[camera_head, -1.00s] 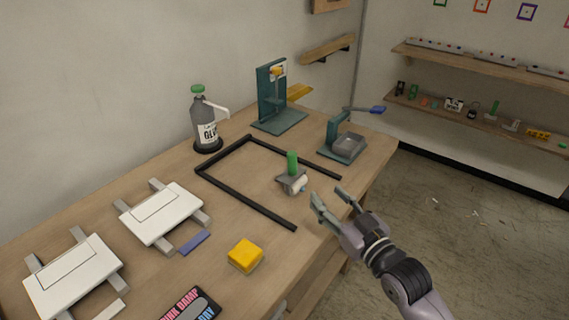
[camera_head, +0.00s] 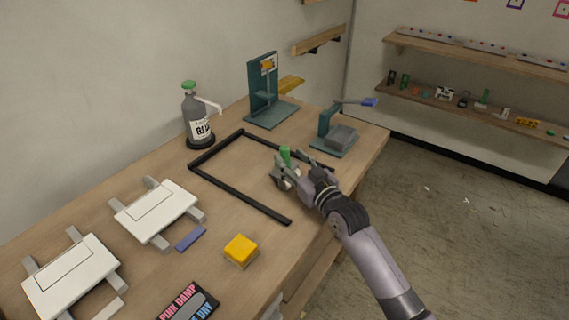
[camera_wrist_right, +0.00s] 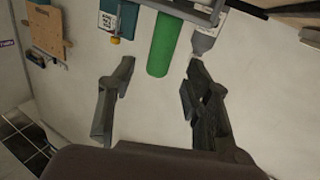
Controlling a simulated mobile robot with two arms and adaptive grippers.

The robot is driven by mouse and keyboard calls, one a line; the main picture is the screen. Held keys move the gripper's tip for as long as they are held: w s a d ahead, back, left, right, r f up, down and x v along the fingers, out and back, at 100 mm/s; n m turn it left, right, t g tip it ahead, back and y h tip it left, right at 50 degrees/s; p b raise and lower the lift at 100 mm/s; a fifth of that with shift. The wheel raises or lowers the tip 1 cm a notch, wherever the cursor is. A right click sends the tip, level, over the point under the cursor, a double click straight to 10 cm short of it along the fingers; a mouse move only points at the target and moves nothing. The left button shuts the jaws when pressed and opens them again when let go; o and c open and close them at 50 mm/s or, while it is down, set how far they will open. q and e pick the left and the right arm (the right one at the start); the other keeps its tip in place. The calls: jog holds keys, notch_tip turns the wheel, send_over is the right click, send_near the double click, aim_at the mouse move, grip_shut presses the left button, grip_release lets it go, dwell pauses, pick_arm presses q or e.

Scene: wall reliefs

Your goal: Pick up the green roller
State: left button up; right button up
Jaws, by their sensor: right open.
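The green roller handle (camera_head: 285,155) stands upright inside the black frame on the wooden table, with its grey and white lower part largely hidden by my gripper. My right gripper (camera_head: 284,172) is at the roller, coming from the right. In the right wrist view the green handle (camera_wrist_right: 164,42) shows between and just beyond the two spread fingers (camera_wrist_right: 158,80), with a gap on both sides. The right gripper is open and holds nothing. My left gripper is not in view.
The black frame (camera_head: 240,192) lies around the roller. A glue bottle (camera_head: 196,115), a teal press (camera_head: 262,92) and a second teal device (camera_head: 335,135) stand behind. A yellow block (camera_head: 240,250) and white panels (camera_head: 155,212) lie in front and left.

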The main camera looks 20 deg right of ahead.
aim_at(287, 154)
jog(key=x, duration=0.4)
jog(key=shift+w+f, duration=0.15)
jog(key=shift+w, duration=0.1)
grip_shut()
dwell(0.4)
